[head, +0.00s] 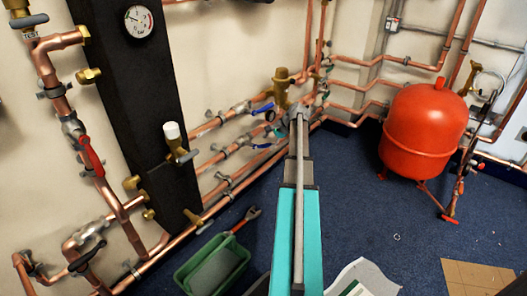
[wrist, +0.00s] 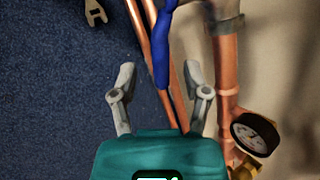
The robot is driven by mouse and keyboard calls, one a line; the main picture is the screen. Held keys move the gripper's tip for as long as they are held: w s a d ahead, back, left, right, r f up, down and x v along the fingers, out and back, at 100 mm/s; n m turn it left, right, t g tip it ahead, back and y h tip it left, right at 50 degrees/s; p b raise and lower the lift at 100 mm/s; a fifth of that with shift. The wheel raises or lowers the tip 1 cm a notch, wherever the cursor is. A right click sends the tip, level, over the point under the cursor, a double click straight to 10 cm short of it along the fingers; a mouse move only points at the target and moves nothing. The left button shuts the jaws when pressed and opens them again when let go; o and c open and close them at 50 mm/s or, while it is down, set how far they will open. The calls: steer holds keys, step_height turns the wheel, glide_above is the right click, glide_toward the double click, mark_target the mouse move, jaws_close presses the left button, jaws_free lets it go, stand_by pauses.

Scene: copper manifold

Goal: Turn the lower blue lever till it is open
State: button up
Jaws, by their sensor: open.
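Two blue levers show on the wall pipes in the head view: an upper one (head: 262,108) and a lower one (head: 260,146). My gripper (head: 298,110) is at the far end of my arm, to the right of the levers, and its fingers are hard to make out there. In the wrist view my gripper (wrist: 160,70) is open. A long blue lever (wrist: 163,45) runs between its two spread fingers, apart from both, lying along copper pipes. Its upper end leaves the top of the picture. I cannot be sure from this view alone which blue lever it is.
A pressure gauge (wrist: 255,133) and a thick copper pipe (wrist: 228,75) stand close right of my gripper. A red tank (head: 424,130) stands at the right. A green crate (head: 240,268) and a red-handled wrench (head: 248,217) are low on the left. Blue carpet is open mid-floor.

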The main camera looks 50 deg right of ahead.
mark_target(265, 145)
steer(key=shift+b+x, duration=1.5)
steer(key=shift+x, duration=0.75)
jaws_close()
